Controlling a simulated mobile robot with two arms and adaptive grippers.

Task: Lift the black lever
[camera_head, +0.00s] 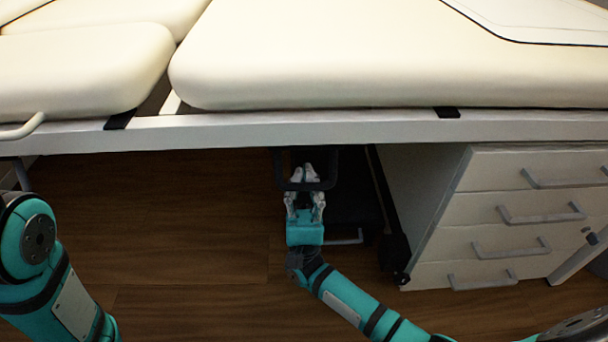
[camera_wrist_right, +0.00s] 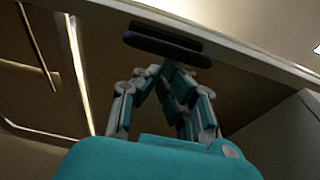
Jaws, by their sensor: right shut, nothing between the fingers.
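The black lever (camera_head: 326,185) is a dark loop-shaped handle under the front edge of the white bed frame. In the right wrist view, the lever (camera_wrist_right: 165,46) is a dark rounded bar just beyond the fingertips, below the frame edge. My right gripper (camera_head: 304,173) is shut with nothing between its fingers. In the head view its fingers overlap the lever loop, pointing up under the frame. In the right wrist view its fingertips (camera_wrist_right: 160,71) meet close to the bar; I cannot tell whether they touch it. My left arm shows at the lower left, its gripper out of view.
The padded cream bed top (camera_head: 390,60) and its white frame rail (camera_head: 230,131) stretch above the right gripper. A white drawer cabinet (camera_head: 480,215) stands to the right, with a dark upright structure beside it. Wooden floor (camera_head: 190,220) is clear to the left.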

